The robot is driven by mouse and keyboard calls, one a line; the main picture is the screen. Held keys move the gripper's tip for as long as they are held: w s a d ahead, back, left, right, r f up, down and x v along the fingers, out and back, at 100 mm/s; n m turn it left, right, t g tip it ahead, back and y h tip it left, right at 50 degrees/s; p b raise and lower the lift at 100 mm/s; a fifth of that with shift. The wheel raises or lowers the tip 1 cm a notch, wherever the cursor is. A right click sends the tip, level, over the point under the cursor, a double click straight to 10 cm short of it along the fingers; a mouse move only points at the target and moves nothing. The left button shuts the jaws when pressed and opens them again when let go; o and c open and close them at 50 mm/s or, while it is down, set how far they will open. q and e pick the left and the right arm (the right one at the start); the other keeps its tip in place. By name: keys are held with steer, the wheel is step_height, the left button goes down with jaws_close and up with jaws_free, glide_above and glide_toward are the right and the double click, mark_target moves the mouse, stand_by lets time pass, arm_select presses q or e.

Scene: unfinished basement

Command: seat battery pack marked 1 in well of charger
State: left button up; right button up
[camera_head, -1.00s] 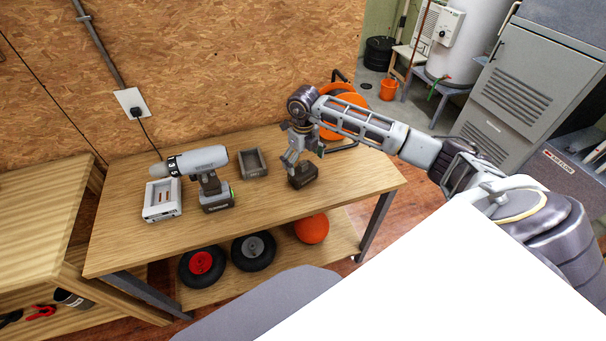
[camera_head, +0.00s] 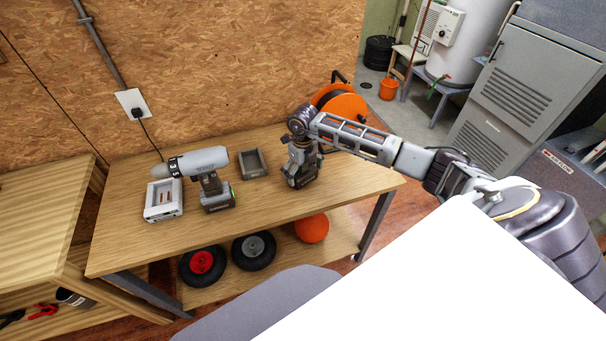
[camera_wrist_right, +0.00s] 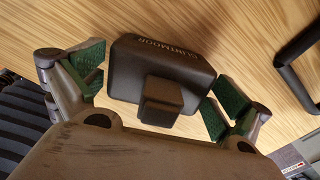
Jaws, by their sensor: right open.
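A dark battery pack (camera_head: 301,178) stands on the workbench under my right gripper (camera_head: 298,172). In the right wrist view the pack (camera_wrist_right: 162,75) lies between the two green-padded fingers (camera_wrist_right: 158,92) of my right gripper. They are open, one on each side, with bench showing between pack and pads. Its lettering shows, but I cannot read a number 1 on it. The light grey charger (camera_head: 150,214) sits at the bench's left, its well facing up with copper-coloured strips inside. My left gripper is not in view.
A grey drill (camera_head: 203,162) stands on its own battery base (camera_head: 218,204) beside the charger. An open grey box (camera_head: 254,175) sits between drill and right gripper. An orange cable reel (camera_head: 345,108) is behind the arm. The bench's front strip (camera_head: 255,212) is clear.

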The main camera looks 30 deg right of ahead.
steer(key=shift+f, duration=0.15)
stand_by(0.3)
steer(key=c, duration=1.1)
